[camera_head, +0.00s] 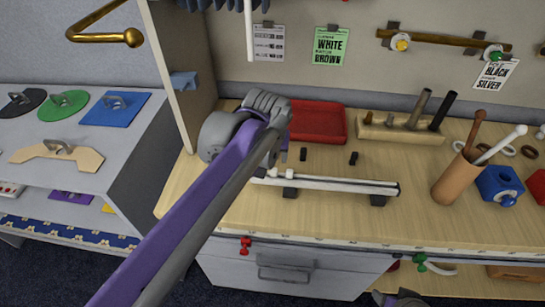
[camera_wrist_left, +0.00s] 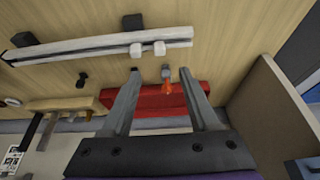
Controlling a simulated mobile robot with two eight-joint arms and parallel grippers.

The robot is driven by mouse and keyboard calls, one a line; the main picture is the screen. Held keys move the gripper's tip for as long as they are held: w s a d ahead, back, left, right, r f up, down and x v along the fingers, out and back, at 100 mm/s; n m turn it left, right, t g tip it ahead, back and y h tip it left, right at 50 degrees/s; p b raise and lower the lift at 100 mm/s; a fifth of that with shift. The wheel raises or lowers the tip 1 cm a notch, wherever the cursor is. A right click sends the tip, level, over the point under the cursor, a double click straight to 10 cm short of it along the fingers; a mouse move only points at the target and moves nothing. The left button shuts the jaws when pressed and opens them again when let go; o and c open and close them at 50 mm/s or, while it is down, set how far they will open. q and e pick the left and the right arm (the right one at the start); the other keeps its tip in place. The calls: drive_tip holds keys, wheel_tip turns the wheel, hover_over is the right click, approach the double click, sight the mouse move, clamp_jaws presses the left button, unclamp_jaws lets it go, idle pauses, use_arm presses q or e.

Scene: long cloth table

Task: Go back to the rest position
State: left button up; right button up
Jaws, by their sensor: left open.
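My left arm comes in from the lower left over the workbench. My left gripper (camera_head: 276,150) is above the bench near the left end of a white rod (camera_head: 340,185), its fingers partly hidden by the wrist in the head view. In the left wrist view the two fingers of the gripper (camera_wrist_left: 159,72) are apart with nothing held between them. The white rod (camera_wrist_left: 90,48) and a red tray (camera_wrist_left: 160,103) lie beyond the fingers. A grey part at the bottom edge of the head view seems to be my right arm; its fingers do not show.
The red tray (camera_head: 320,122) and a wooden block with upright pegs (camera_head: 400,132) stand behind the rod. A tan cup with sticks (camera_head: 455,182) and a blue block (camera_head: 500,186) stand at right. An upright wooden panel (camera_head: 182,65) is beside my left wrist.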

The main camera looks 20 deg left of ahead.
idle(0.4)
use_arm(q)
drive_tip(key=s+f+m, duration=0.1)
drive_tip(key=s+f, duration=0.5)
drive_tip(key=s, duration=0.3)
drive_tip(key=s+f+m+t+h, duration=0.1)
drive_tip(key=s+f, duration=0.5)
drive_tip(key=s, duration=0.4)
drive_tip(key=shift+s+f+m+p, duration=0.2)
drive_tip(key=shift+f+m+p, duration=0.1)
drive_tip(key=shift+f+p, duration=0.1)
